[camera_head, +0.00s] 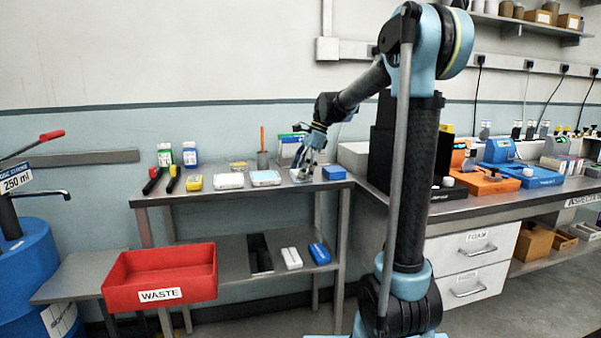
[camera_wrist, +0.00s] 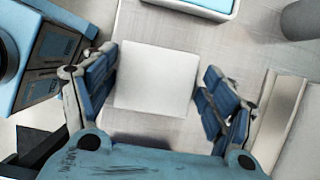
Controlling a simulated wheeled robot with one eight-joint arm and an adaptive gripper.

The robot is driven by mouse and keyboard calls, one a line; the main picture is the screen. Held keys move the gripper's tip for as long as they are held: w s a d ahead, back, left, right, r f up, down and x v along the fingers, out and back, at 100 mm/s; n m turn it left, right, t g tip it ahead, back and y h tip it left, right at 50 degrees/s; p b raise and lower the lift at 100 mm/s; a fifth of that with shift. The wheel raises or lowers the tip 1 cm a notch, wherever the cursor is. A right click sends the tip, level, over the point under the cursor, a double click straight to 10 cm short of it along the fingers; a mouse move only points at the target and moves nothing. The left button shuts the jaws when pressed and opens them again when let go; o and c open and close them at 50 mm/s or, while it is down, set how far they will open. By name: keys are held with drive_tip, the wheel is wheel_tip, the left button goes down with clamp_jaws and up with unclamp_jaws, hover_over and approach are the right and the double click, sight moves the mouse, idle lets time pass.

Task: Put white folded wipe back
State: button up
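The white folded wipe (camera_wrist: 155,78) is a flat white square in the wrist view, lying on the grey bench top. My gripper (camera_wrist: 157,92) is over it with its fingers spread, one on each side of the wipe. The fingers are close to its left and right edges; I cannot tell whether they touch. In the head view my gripper (camera_head: 306,172) points down at the right part of the metal bench (camera_head: 210,193), and a pale patch under it is mostly hidden by the fingers.
A white box with a light-blue top (camera_head: 265,178) and a white pack (camera_head: 228,181) stand left of my gripper. A blue box (camera_head: 333,172) is close on its right. A pencil cup (camera_head: 263,159) stands behind. A red WASTE bin (camera_head: 160,275) is at front left.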

drive_tip(key=shift+o, duration=0.3)
drive_tip(key=v, duration=1.2)
drive_tip(key=s+d+f+n+t+h, duration=0.1)
drive_tip(key=s+d+f+n, duration=0.4)
drive_tip(key=s, duration=0.4)
drive_tip(key=s+d+f+n+t+h, duration=0.1)
drive_tip(key=s+d+f+n, duration=0.2)
drive_tip(key=s+d+f, duration=0.35)
drive_tip(key=s+d+f+n+h, duration=0.1)
drive_tip(key=s+d+f+n, duration=0.1)
drive_tip(key=s+f, duration=0.6)
drive_tip(key=s+d+f+n+t+h, duration=0.1)
drive_tip(key=s+d+f+n, duration=0.2)
drive_tip(key=s+f, duration=0.6)
drive_tip(key=shift+s+f+n, duration=0.25)
drive_tip(key=shift+f+n, duration=0.75)
drive_tip(key=shift+w, duration=0.1)
